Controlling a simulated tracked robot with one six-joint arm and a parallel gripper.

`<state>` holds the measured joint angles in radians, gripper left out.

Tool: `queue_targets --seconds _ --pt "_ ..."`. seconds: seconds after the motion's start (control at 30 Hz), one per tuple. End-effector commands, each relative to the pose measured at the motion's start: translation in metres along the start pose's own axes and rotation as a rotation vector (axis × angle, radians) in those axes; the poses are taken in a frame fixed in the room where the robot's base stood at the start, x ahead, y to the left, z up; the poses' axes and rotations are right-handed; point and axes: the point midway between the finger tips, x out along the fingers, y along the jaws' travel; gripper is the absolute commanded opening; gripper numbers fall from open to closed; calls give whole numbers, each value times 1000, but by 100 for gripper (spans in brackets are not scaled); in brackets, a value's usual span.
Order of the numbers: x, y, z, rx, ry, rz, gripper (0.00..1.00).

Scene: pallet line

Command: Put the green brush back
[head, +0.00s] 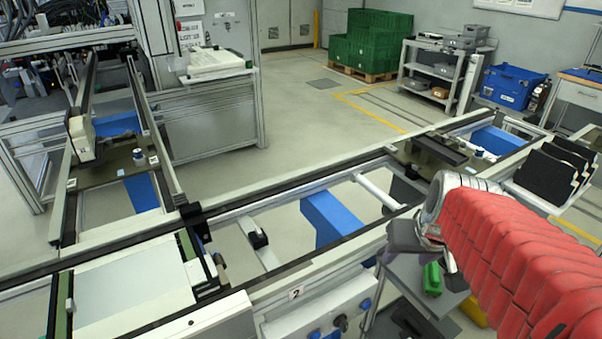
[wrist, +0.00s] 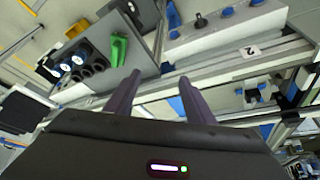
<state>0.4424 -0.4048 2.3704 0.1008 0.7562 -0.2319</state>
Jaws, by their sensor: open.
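The green brush (head: 432,279) lies on a grey cart top (head: 405,283) below the conveyor's near edge. It also shows in the wrist view (wrist: 119,50), upper left of centre. My gripper (head: 420,256) is above the cart, close to the brush in the head picture but apart from it. In the wrist view its two dark fingers (wrist: 160,84) are spread with nothing between them, and the brush is beyond the left finger.
A black holder with round openings (wrist: 80,60) stands on the cart beside the brush. A yellow object (head: 472,311) is partly hidden by my red-covered arm. The conveyor rail (head: 330,255) and a control box with blue knobs (head: 320,312) are close by on the left.

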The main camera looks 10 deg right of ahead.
Motion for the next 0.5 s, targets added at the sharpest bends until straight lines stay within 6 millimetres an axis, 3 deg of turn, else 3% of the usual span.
queue_targets --seconds 0.03,0.2,0.5 --pt "-8 -17 5 -31 8 -12 49" --pt "-29 -59 23 -105 28 -48 49" --pt "-61 -112 65 -218 59 -108 49"
